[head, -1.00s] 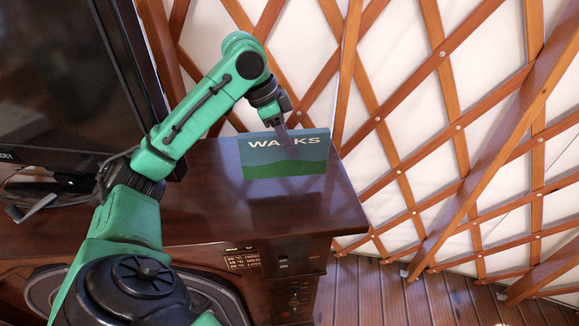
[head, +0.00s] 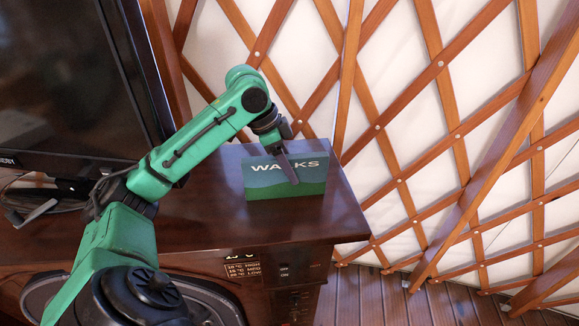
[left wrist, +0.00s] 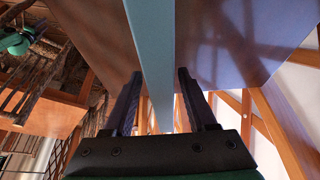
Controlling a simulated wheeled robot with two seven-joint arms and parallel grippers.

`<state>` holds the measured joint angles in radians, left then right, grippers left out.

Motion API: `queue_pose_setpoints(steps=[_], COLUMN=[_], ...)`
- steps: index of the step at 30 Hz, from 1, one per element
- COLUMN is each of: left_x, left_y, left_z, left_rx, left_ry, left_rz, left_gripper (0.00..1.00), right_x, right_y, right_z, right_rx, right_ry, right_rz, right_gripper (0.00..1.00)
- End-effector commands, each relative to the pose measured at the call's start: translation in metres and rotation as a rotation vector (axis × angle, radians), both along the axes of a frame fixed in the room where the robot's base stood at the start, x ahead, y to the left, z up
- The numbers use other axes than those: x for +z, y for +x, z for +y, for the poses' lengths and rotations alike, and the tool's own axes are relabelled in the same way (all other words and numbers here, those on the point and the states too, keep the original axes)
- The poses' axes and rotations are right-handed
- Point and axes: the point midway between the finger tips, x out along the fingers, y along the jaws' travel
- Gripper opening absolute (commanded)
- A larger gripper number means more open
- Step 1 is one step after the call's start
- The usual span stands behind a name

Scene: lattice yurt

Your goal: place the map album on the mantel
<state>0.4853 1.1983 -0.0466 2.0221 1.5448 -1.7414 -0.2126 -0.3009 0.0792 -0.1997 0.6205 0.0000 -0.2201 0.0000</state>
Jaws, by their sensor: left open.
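The map album (head: 258,180), blue above and green below with "WALKS" on its cover, stands upright on the dark glossy mantel (head: 225,215), near its right end. My left gripper (head: 290,166) is over the album's top, one finger in front of its cover. In the left wrist view the album's pale blue edge (left wrist: 150,40) runs between the two fingers of my left gripper (left wrist: 157,75), which are apart with gaps beside it. The far finger is hidden behind the album in the head view. My right gripper is not in view.
A large black screen (head: 70,80) stands at the left of the mantel. The wooden lattice wall (head: 440,110) rises behind and to the right. A control panel (head: 285,270) is on the front below the top. The mantel's surface in front of the album is clear.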

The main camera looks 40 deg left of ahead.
Motion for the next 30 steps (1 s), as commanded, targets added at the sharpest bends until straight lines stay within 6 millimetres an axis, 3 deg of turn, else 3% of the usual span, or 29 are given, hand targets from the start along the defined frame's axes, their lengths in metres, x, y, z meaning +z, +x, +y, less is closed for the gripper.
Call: queue_pose_setpoints(steps=[5, 15, 20, 30], left_x=[0.023, 0.098, 0.11, 0.11], left_y=[-0.006, -0.028, -0.032, -0.033], left_z=[0.007, 0.027, 0.032, 0.032], left_rx=[0.002, 0.001, 0.001, 0.001], left_ry=[0.001, 0.0, 0.001, 0.0], left_rz=[-0.005, -0.004, -0.002, 0.0], left_gripper=[0.57, 0.57, 0.57, 0.57], right_x=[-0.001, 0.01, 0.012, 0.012], right_y=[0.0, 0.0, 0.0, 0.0], right_z=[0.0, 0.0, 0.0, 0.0], right_rx=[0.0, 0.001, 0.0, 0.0], right_ry=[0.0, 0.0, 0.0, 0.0], right_rz=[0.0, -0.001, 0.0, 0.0], right_gripper=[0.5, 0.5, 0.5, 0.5])
